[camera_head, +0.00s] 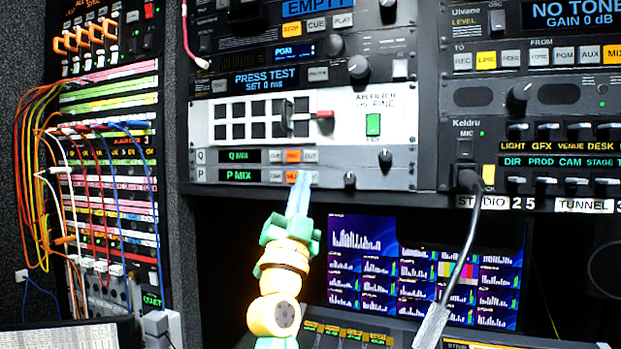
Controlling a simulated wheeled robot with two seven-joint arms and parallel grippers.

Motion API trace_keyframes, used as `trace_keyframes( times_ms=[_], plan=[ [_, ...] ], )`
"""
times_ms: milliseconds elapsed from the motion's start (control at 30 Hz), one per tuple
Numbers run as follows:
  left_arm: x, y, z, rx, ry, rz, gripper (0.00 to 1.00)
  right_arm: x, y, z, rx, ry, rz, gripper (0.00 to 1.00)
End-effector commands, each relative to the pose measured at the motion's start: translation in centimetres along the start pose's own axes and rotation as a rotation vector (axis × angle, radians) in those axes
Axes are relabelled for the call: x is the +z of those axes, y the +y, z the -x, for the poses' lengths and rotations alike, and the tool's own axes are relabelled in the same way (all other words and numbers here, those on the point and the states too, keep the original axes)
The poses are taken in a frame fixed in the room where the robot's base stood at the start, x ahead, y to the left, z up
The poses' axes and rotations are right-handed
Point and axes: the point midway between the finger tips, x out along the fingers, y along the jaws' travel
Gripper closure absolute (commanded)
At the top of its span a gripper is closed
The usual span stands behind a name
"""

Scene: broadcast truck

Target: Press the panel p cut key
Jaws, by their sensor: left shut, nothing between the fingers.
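Panel P (222,175) is the lower of two thin grey strips, with a green "P MIX" display. Its small keys sit right of the display: a pale key (275,176) and a lit orange key (291,176). The key position to their right, under the pale key of the Q row, is largely hidden by my fingertips. My left gripper (302,180) comes up from below, shut and empty, with its tips over the right end of this key row. I cannot tell whether they touch the panel. My right gripper is not in view.
Panel Q (222,156), with similar keys, lies directly above. A black knob (350,180) sticks out to the right. A gooseneck microphone (462,250) rises further right. Patch cables (85,180) hang at the left. Monitor screens (425,270) are set back below the panels.

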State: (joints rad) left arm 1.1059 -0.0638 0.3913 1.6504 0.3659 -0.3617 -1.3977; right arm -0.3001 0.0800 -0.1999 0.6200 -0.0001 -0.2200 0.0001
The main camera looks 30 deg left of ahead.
Motion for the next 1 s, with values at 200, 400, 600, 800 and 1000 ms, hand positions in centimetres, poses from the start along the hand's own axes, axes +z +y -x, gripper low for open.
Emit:
trace_keyframes(
  times_ms=[200,400,600,800,1000],
  plan=[
    [0.36,0.36,-0.56,0.002,-0.001,-0.002,1.00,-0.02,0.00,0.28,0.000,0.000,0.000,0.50],
    [0.38,0.39,-0.54,0.001,0.000,-0.001,1.00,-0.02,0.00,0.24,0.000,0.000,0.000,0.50],
    [0.40,0.41,-0.60,0.001,0.000,-0.001,1.00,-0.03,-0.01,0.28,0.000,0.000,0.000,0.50],
    [0.51,0.54,-0.78,0.001,0.000,0.000,1.00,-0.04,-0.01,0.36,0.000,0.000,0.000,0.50],
    [0.63,0.64,-0.95,0.001,0.000,0.000,1.00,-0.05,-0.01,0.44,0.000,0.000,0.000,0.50]
  ],
)
